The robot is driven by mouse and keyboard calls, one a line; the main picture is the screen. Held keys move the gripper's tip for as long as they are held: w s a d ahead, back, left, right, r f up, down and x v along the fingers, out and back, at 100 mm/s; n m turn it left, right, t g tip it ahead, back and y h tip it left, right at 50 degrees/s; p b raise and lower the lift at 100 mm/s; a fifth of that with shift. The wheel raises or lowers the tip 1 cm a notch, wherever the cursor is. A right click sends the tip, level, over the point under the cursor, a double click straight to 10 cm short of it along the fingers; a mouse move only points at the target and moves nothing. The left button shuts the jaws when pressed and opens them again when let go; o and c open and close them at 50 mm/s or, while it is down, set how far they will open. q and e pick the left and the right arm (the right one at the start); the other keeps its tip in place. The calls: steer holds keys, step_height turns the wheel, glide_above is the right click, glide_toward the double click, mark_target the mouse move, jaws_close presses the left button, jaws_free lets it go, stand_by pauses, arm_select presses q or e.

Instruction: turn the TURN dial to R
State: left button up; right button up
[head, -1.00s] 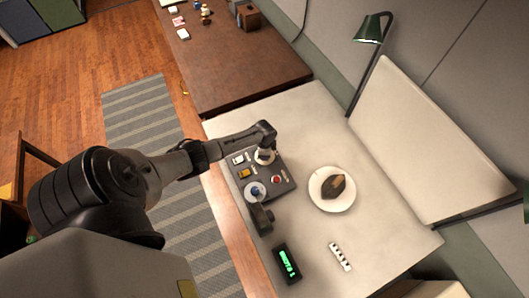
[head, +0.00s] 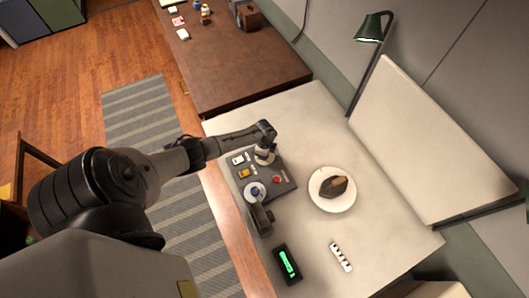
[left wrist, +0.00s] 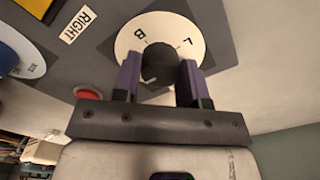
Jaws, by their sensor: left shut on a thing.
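The dial is a dark round knob (left wrist: 160,62) on a white disc (left wrist: 126,42) in the left wrist view. A pale mark shows on the knob's lower left side. My left gripper (left wrist: 161,70) is shut on the knob, one purple-padded finger on each side. In the head view my left gripper (head: 265,155) is at the far end of the grey panel (head: 279,188), covering most of the dial. My right gripper is not in view.
The panel also carries a red button (left wrist: 88,94), a RIGHT label (left wrist: 78,24) and a blue-centred dial (head: 255,191). A box with a green display (head: 287,264), a striped strip (head: 341,257) and a white plate (head: 325,205) with a brown item lie nearby. A green lamp (head: 370,30) stands behind.

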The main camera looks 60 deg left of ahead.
arm_select(q)
steer(key=o, duration=0.9)
steer(key=shift+o, duration=0.2)
steer(key=shift+r, duration=0.65)
step_height(320, 180, up, 12)
steer(key=shift+r+p, duration=0.25)
steer(key=shift+p, duration=0.1)
